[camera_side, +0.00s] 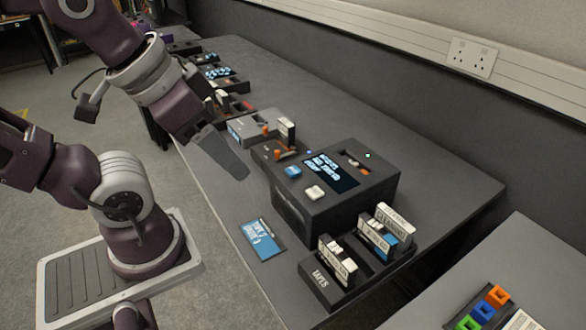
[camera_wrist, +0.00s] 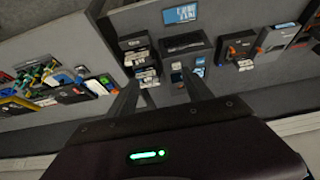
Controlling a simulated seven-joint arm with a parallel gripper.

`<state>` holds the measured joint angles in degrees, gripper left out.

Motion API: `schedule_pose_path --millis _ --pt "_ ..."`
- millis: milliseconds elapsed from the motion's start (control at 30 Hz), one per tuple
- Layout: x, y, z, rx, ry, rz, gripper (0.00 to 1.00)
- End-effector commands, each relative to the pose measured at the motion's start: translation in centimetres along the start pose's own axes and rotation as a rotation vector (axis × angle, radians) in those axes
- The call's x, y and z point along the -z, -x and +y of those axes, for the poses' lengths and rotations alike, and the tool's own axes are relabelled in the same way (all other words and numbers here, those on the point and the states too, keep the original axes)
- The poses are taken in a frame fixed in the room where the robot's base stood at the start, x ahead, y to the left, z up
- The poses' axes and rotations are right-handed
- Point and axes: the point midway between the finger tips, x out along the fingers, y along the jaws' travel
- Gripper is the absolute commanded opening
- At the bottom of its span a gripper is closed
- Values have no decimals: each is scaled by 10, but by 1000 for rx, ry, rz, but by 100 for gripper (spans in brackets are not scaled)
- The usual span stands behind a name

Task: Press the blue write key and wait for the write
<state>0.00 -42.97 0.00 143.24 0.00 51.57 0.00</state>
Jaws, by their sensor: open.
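A dark box (camera_side: 290,210) stands on the grey table in the side view, with a lit blue-text display (camera_side: 331,171) on its sloped top. The blue key (camera_side: 292,171) sits on its left part, and a white key (camera_side: 315,192) sits in front of it. My gripper (camera_side: 242,172) is in the air to the left of the box, apart from the blue key, with its fingers slanting down to the right. In the wrist view my gripper (camera_wrist: 160,78) has its two fingers spread with nothing held between them. The blue key is too small to make out surely there.
A blue card (camera_side: 263,240) lies flat left of the box. A dark rack (camera_side: 330,283) of labelled blocks stands in front. A grey unit (camera_side: 250,128) with orange parts stands behind the box. A socket (camera_side: 471,57) is on the wall. The table's right side is clear.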

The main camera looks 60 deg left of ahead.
Motion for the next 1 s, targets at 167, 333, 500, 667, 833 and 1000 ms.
schedule_pose_path --millis 167,333,500,667,833,1000 --pt "0 0 0 0 0 0 34" --pt "0 0 0 0 0 0 1" --pt "0 0 0 0 0 0 0" --pt "0 0 0 0 0 0 0" --pt "0 0 0 0 0 0 0" --pt "0 0 0 0 0 0 0"
